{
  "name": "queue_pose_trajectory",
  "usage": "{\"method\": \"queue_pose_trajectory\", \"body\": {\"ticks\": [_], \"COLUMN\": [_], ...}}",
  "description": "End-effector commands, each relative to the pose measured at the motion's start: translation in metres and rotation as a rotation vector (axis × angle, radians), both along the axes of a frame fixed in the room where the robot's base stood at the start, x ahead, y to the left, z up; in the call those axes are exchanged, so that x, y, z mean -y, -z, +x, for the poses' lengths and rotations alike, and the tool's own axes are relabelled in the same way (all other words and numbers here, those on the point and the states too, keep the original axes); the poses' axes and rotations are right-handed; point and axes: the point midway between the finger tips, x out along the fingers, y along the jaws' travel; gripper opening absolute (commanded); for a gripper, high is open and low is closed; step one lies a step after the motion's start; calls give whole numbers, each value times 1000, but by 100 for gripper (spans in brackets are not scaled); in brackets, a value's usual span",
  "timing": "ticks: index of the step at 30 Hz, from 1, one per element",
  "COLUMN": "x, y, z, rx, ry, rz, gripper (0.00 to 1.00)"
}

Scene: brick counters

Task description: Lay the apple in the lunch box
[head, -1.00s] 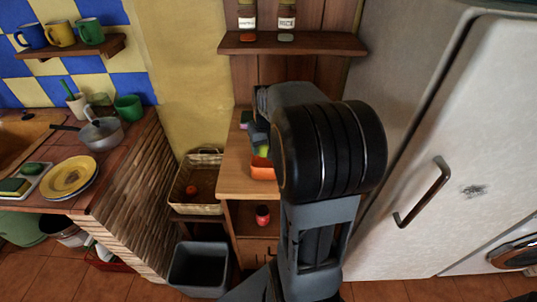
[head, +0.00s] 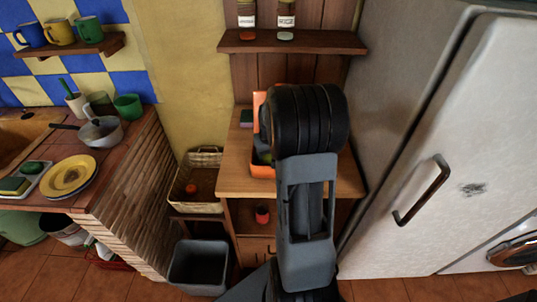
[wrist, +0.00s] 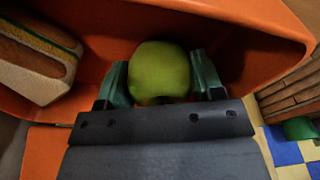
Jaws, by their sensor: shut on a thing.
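The green apple (wrist: 158,72) is between the two fingers of my gripper (wrist: 162,80), which is shut on it. In the wrist view, the orange lunch box (wrist: 105,18) surrounds the apple, with a sandwich (wrist: 38,62) in it to the left. I cannot tell whether the apple touches the box floor. In the head view, the lunch box (head: 261,171) stands on the wooden counter, its orange raised part showing behind my arm.
The wooden counter (head: 236,180) has a small dark item (head: 246,118) at its back left. A shelf with jars (head: 290,40) hangs above. A basket (head: 195,205) and grey bin (head: 198,268) are to the left; the fridge (head: 440,130) is close on the right.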

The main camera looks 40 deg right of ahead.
Motion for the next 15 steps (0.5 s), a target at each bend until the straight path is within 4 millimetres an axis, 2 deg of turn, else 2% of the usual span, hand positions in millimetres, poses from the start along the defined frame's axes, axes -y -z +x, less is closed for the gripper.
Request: {"method": "queue_pose_trajectory", "body": {"ticks": [8,9,12,15], "x": [0,0,0,0], "y": [4,3,3,3], "z": [0,0,0,0], "rx": [0,0,-1,-1], "ry": [0,0,0,0], "rz": [0,0,0,0], "gripper": [36,64,72,72]}}
